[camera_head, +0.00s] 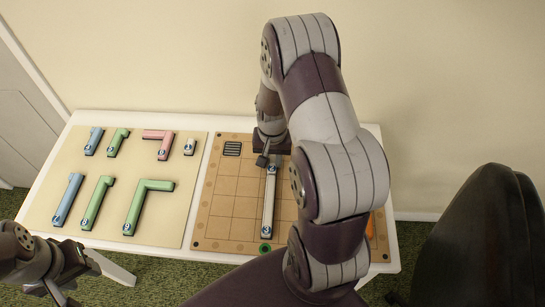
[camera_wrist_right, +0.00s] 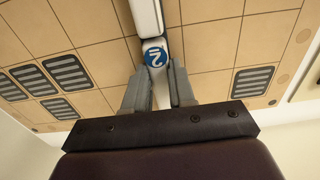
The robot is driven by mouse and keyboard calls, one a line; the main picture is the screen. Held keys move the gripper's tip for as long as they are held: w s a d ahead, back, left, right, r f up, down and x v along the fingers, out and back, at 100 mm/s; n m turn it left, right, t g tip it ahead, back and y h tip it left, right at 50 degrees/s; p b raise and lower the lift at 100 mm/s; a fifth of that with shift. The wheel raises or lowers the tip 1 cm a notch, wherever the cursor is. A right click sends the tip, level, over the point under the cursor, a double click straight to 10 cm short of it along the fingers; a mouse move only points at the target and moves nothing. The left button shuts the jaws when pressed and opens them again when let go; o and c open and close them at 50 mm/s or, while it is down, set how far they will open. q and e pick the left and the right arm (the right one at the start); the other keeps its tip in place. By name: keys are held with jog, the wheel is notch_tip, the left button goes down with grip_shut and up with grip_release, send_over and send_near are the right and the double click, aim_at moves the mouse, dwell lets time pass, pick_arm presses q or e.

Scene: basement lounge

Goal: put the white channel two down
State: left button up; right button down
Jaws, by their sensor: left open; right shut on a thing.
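My right arm hides the right part of the board in the head view. My left gripper (camera_head: 88,268) is open and empty by the table's front left edge.
A cream mat (camera_head: 62,165) on the left holds blue, green and pink pieces and a short white piece (camera_head: 189,146). The board has dark slotted patches (camera_head: 232,149), a green ring (camera_head: 265,249) and an orange item (camera_head: 371,228). A black chair (camera_head: 480,240) stands at the right.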

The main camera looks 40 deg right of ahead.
aim_at(271, 162)
jog(key=c, duration=0.9)
grip_release()
jog(key=shift+c, duration=0.2)
jog(key=shift+r, duration=0.2)
notch_tip(271, 162, up, 12)
jog(key=p, duration=0.1)
jog(key=s+a+r+n, duration=0.1)
jog(key=s+a+n, duration=0.2)
jog(key=a, duration=0.3)
jog(key=s+a+n+t, duration=0.1)
jog(key=s+a+n, duration=0.3)
jog(key=a+n, duration=0.1)
jog(key=shift+a+r, duration=0.35)
jog(key=shift+a, duration=0.45)
